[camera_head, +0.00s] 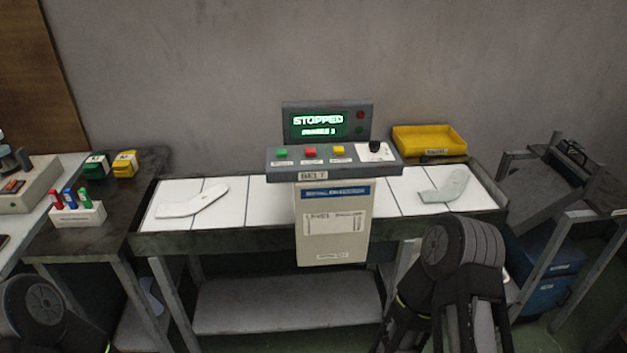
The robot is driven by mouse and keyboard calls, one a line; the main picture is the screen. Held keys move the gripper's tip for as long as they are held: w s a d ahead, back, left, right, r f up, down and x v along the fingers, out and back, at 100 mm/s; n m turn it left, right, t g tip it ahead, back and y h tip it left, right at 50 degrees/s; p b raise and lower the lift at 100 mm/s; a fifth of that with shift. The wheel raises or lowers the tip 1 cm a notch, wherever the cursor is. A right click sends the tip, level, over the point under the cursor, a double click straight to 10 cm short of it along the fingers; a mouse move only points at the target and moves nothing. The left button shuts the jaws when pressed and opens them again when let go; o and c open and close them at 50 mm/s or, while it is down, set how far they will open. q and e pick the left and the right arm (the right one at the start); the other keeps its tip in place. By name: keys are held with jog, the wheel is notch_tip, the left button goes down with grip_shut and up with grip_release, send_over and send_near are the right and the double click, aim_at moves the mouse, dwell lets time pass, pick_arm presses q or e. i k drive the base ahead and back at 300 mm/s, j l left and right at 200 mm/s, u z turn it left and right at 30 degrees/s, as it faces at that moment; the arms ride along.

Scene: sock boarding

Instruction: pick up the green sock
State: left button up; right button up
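A pale grey-green sock-shaped piece (445,187) lies flat on the right part of the white belt. Its toe points left, and its leg end is up and right. It is the only sock shape with a green tint. A white sock-shaped piece (192,203) lies on the left part of the belt. Dark links of my arms show at the bottom left and the bottom right. Neither gripper's fingers can be seen. Nothing of mine touches either sock shape.
A control panel (333,160) with a "STOPPED" screen (318,123) stands mid-belt (271,195). A yellow tray (430,141) sits behind the belt's right part. A dark side table (90,232) with a holder of coloured pens (78,214) is at left. A blue cabinet (548,290) is at right.

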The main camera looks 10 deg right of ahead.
aim_at(456, 183)
jog(key=z, duration=1.25)
jog(key=i+l+z, duration=0.8)
